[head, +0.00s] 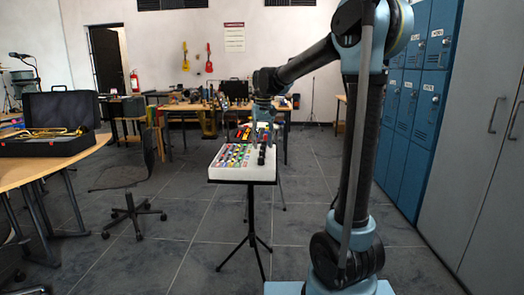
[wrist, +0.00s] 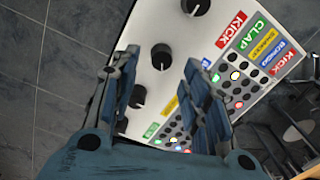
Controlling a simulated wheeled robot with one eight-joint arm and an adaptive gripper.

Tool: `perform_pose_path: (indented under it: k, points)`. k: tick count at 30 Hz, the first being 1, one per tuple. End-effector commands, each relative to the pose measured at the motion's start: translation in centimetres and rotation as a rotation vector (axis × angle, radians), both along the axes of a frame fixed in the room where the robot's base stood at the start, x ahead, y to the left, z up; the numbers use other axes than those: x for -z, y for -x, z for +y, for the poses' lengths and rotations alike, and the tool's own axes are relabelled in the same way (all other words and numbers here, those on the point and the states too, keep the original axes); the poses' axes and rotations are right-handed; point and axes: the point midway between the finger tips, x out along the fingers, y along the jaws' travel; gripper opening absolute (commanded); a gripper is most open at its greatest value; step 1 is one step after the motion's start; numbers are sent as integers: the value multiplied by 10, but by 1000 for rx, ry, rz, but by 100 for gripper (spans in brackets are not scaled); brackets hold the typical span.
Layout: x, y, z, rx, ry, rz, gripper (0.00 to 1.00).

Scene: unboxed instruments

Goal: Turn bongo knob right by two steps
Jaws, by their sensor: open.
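A white drum-machine panel (head: 238,172) stands on a black tripod stand in the head view. It fills much of the wrist view (wrist: 207,45). Black round knobs sit along its side: one near the top edge (wrist: 195,6), one in the middle (wrist: 161,56), one lower (wrist: 138,97). A blue label (wrist: 279,55) seems to read BONGO; I cannot tell which knob belongs to it. My gripper (wrist: 160,60) is open above the panel, its fingers either side of the middle and lower knobs in the picture. Whether it touches a knob is unclear. It also shows in the head view (head: 262,125).
Rows of lit buttons and coloured KICK and CLAP labels (wrist: 231,29) lie right of the knobs. A table (head: 45,173) with an open trumpet case (head: 45,145) is at left. Blue lockers (head: 411,110) line the right. Floor around the stand is mostly clear.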

Motion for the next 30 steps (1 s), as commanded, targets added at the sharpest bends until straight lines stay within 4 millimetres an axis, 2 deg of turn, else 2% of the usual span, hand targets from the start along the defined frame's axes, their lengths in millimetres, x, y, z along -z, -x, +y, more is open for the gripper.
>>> perform_pose_path:
  k: [6, 13, 19, 30]
  points:
    - [-41, -1, -1, 0, 0, 0, 42]
    - [-70, -2, -2, 0, 0, 0, 42]
    - [-80, -2, -2, 0, 0, 0, 42]
    - [-80, 1, -5, 2, 0, -1, 42]
